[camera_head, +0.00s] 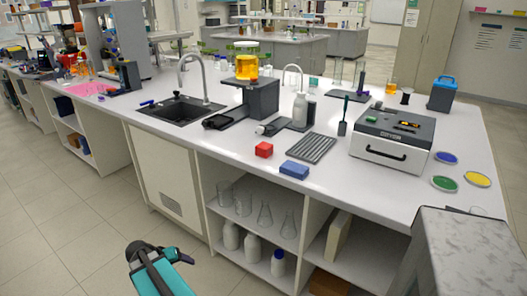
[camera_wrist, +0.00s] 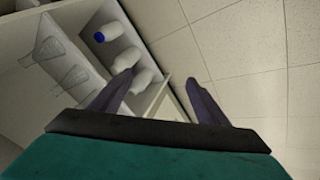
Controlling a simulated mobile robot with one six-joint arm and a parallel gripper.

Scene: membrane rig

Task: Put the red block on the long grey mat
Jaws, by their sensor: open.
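The red block (camera_head: 264,149) lies on the white counter near its front edge in the head view. The long grey mat (camera_head: 311,148), dark and ribbed, lies just to its right, apart from it, with nothing on it. My gripper shows in the wrist view (camera_wrist: 160,77) with its two dark fingers spread apart and nothing between them. In the head view my teal arm end is low in front of the counter, over the floor, well away from the block and mat. The wrist view shows neither of them.
A blue block (camera_head: 294,170) lies in front of the mat. A grey dryer box (camera_head: 392,139) stands to the right, and a dark stand (camera_head: 262,97) and white bottle (camera_head: 300,111) behind. The sink (camera_head: 180,109) is left. Shelves below hold glassware and white bottles (camera_wrist: 109,32).

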